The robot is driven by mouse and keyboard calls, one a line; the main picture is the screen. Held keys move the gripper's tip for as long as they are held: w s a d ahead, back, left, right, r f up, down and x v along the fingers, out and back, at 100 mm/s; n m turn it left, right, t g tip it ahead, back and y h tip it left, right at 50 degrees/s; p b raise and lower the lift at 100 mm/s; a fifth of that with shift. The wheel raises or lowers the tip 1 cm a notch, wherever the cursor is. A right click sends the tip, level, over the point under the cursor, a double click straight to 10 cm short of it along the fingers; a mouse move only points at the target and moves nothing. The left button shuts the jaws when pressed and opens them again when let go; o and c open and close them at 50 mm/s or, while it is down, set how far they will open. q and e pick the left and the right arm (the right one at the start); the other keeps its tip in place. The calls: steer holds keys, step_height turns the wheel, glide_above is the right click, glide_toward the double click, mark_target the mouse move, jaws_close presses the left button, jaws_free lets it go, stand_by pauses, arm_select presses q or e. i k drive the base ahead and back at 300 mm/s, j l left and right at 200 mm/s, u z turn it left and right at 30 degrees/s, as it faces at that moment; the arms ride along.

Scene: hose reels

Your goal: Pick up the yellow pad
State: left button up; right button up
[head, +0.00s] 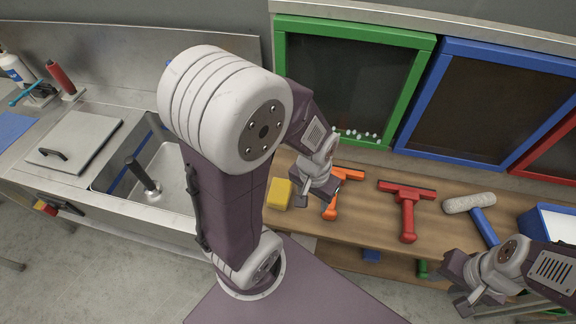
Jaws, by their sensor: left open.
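The yellow pad (279,193) lies on the wooden bench (348,225), close to its left end by the steel sink unit. My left gripper (303,197) is just to the right of the pad, pointing down over the bench. It is open and apart from the pad as far as I can see. My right gripper (462,298) is at the lower right, over the front edge of the bench and away from the pad. Its fingers are small and partly turned away, so their opening is unclear.
A red squeegee (408,208), a roller with a blue handle (480,220) and a blue tray (527,224) lie further right. Green (350,27) and blue (420,95) frames stand behind. The sink (165,180) is left.

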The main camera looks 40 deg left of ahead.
mark_target(280, 193)
steer(key=j+u, duration=0.1)
steer(key=u, duration=0.75)
steer(key=j+u, duration=0.15)
steer(key=u, duration=0.3)
